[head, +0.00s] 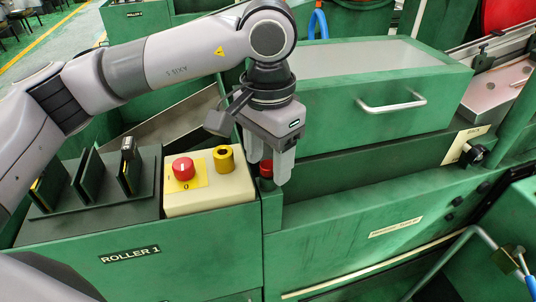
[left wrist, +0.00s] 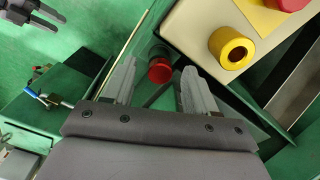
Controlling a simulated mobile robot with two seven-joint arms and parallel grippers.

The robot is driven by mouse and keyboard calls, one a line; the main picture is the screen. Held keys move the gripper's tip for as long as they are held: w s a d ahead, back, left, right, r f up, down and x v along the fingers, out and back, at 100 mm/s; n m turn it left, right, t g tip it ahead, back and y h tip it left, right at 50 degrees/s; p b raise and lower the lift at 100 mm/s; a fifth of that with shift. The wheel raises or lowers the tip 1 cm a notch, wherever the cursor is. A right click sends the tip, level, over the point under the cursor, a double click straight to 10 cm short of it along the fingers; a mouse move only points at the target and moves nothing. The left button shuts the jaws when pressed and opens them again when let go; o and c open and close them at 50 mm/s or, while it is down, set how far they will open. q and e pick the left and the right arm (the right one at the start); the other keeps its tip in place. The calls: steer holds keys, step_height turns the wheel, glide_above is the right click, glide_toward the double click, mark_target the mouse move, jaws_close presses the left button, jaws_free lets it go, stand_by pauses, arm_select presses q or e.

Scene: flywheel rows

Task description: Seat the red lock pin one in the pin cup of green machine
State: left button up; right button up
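The red lock pin (head: 266,168) stands upright at the edge of the green machine (head: 190,250), just right of the cream control box. Its round red head also shows in the left wrist view (left wrist: 159,71). My left gripper (head: 269,172) is above it, pointing down, with one finger on each side. In the left wrist view my left gripper (left wrist: 158,80) is open, with gaps between the pin and both fingers. A yellow ring-shaped cup (head: 223,158) with a dark hole sits on the control box; it looks empty.
A red stop button (head: 183,168) is on the cream box (head: 208,197). A black slotted rack (head: 95,190) stands left of it. A green drawer (head: 385,80) with a metal handle lies behind and right of the gripper. A metal lever (head: 470,240) rises at lower right.

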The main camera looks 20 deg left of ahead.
arm_select(q)
steer(key=shift+r, duration=3.6)
